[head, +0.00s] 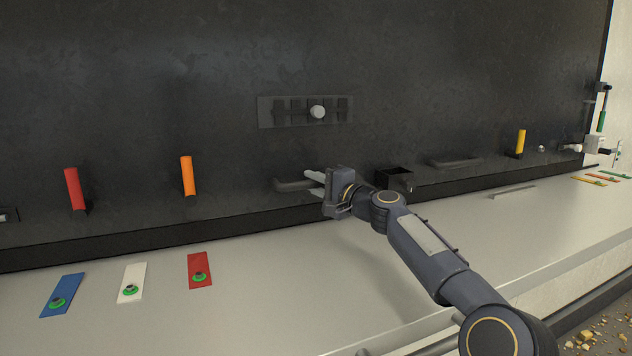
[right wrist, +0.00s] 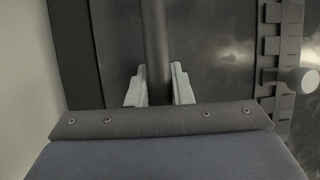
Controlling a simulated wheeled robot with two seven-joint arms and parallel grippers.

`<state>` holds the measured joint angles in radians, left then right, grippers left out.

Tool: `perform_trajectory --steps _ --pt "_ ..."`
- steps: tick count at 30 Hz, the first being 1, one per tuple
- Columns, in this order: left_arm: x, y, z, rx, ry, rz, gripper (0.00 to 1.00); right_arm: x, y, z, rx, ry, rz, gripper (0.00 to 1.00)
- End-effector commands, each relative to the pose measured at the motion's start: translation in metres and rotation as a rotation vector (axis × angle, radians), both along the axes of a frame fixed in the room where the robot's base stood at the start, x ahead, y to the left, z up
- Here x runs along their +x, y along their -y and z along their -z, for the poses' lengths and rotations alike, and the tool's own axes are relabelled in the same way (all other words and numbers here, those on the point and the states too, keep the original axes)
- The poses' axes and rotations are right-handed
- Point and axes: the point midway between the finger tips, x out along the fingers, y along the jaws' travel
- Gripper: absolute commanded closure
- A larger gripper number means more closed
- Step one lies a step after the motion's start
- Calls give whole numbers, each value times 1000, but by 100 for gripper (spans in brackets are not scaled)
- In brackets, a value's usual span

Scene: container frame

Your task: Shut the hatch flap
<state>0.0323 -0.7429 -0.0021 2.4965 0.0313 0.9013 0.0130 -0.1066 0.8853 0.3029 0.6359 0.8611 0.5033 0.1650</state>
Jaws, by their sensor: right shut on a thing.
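My right gripper (head: 316,184) is at the lower middle of a large dark panel (head: 420,70). It is shut on a dark bar handle (head: 288,185) at the panel's lower part. In the right wrist view, the pale fingers (right wrist: 158,88) sit one on each side of the handle's bar (right wrist: 154,40). The hatch flap's outline and hinge cannot be told apart from the dark panel, so I cannot tell how far it stands open. My left gripper is not in view.
A slotted plate (head: 268,112) with a pale knob (head: 317,112) is above the gripper. A small dark box (head: 394,178) stands just right of it. Red (head: 74,188), orange (head: 188,176) and yellow (head: 520,142) handles stick out. Coloured plates lie on the pale counter (head: 290,285).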

Motion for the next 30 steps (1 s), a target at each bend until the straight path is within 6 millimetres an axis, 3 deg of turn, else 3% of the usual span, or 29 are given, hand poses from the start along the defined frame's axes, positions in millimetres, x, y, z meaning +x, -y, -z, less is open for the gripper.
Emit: perform_trajectory --steps 6,14,23,30 --pt "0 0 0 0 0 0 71 0 1 -4 5 5 6 59" --pt "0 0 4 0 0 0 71 -3 5 0 2 2 5 59" --pt "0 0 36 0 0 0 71 -38 37 6 1 5 7 59" --pt "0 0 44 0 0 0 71 -55 52 4 4 4 4 59"
